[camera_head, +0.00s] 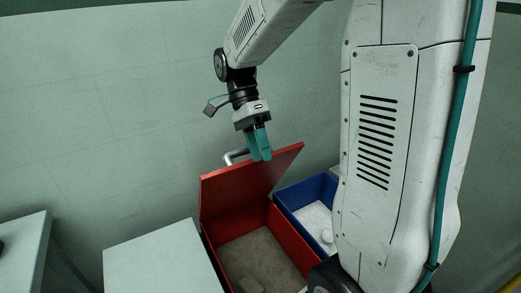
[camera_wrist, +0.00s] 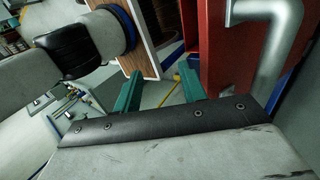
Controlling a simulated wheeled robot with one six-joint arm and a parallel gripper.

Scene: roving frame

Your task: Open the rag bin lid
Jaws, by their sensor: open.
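The red rag bin (camera_head: 290,240) stands low against the wall, with brownish contents showing inside. Its red lid (camera_head: 232,192) is raised steeply at the back, leaving the bin's mouth open. A grey metal handle (camera_head: 233,156) shows past the lid's upper edge, on its outer side; it is large in the wrist view (camera_wrist: 268,75), beside the red lid panel (camera_wrist: 213,60). My gripper (camera_head: 262,156) points down at the lid's upper edge. Its teal fingers (camera_wrist: 162,78) are apart with nothing between them, left of the handle in the wrist view. Whether a finger touches the lid is unclear.
A blue bin (camera_head: 290,200) with whitish contents stands right of the red bin, partly hidden by my arm. A pale box-like surface (camera_head: 160,262) is left of the red bin, and another pale table (camera_head: 22,240) is farther left. The wall rises close behind.

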